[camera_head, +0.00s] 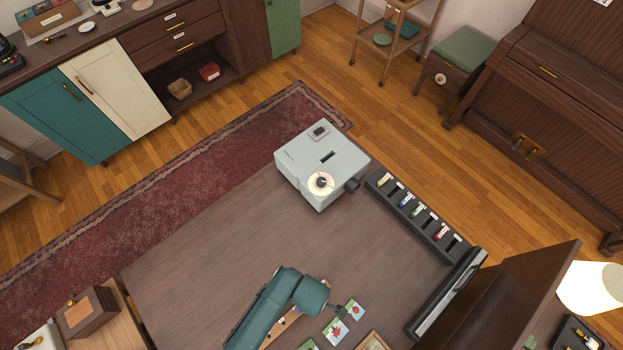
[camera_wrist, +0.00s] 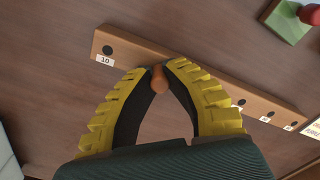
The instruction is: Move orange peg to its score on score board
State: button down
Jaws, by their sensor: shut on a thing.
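In the wrist view, my gripper (camera_wrist: 160,66) has yellow ribbed fingers with black inner pads. It is shut on the orange peg (camera_wrist: 159,80), whose far end lies over the score board. The score board (camera_wrist: 225,92) is a long wooden strip with dark holes; a label reading "10" is by the hole at its left end. I cannot tell whether the peg touches the board or sits in a hole. In the head view, my gripper (camera_head: 343,309) is small near the lower middle, and part of the score board (camera_head: 284,327) shows beside my arm; the peg cannot be made out.
Picture cards (camera_head: 335,330) lie beside the board. A grey box-shaped device (camera_head: 320,160) and a black slotted rack (camera_head: 417,217) stand at the table's far side. A dark upright panel (camera_head: 510,300) is at the right. The table's middle (camera_head: 220,240) is clear.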

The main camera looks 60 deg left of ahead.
jog(key=shift+f, duration=0.15)
jog(key=c, duration=1.1)
grip_release()
jog(key=shift+o, duration=0.2)
notch_tip(320, 180, up, 6)
jog(key=p, duration=0.7)
